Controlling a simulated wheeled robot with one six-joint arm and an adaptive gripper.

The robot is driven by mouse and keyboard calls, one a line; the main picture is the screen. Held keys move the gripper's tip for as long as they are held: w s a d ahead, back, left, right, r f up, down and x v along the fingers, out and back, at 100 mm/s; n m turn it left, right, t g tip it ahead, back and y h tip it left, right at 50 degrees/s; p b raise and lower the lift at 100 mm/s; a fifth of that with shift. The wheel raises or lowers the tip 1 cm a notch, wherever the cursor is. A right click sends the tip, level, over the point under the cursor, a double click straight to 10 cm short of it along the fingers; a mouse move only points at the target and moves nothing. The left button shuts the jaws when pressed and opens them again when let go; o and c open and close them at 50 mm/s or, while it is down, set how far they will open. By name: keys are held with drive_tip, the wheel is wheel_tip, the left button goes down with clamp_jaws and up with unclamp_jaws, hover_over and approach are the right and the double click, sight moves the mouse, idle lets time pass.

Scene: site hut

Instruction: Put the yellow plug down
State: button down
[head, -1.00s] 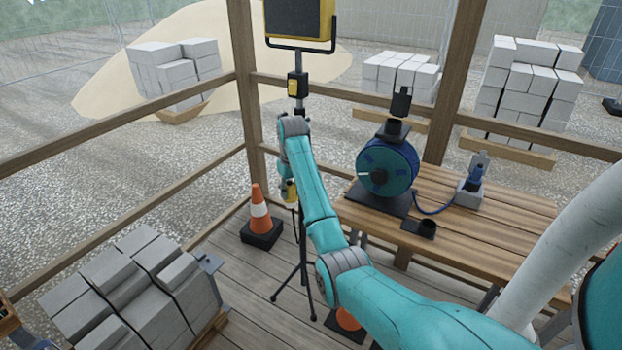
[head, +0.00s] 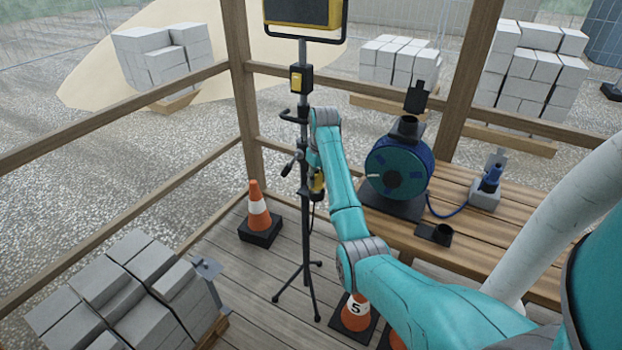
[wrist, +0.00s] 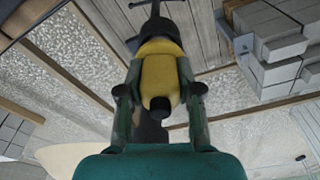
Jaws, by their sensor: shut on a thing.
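The yellow plug (wrist: 160,75) is between the two fingers of my gripper (wrist: 158,92) in the wrist view, and the fingers are shut on it. In the head view the yellow plug (head: 318,186) shows as a small yellow patch beside the lamp stand's pole, partly hidden by my arm. My gripper (head: 316,176) is mostly hidden there too. The plug is held in the air, well above the deck. A dark cable hangs below it. A dark holder with a round opening (head: 440,233) lies at the bench's front edge.
The wooden bench (head: 480,250) carries a blue cable reel (head: 398,170) and a grey socket block with a blue plug (head: 488,186). A tripod lamp stand (head: 304,215) is close to my gripper.

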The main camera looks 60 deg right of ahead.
drive_tip(key=shift+f, duration=0.4)
drive_tip(key=shift+f, duration=0.25)
drive_tip(key=c, duration=0.8)
unclamp_jaws()
drive_tip(key=shift+o, duration=0.2)
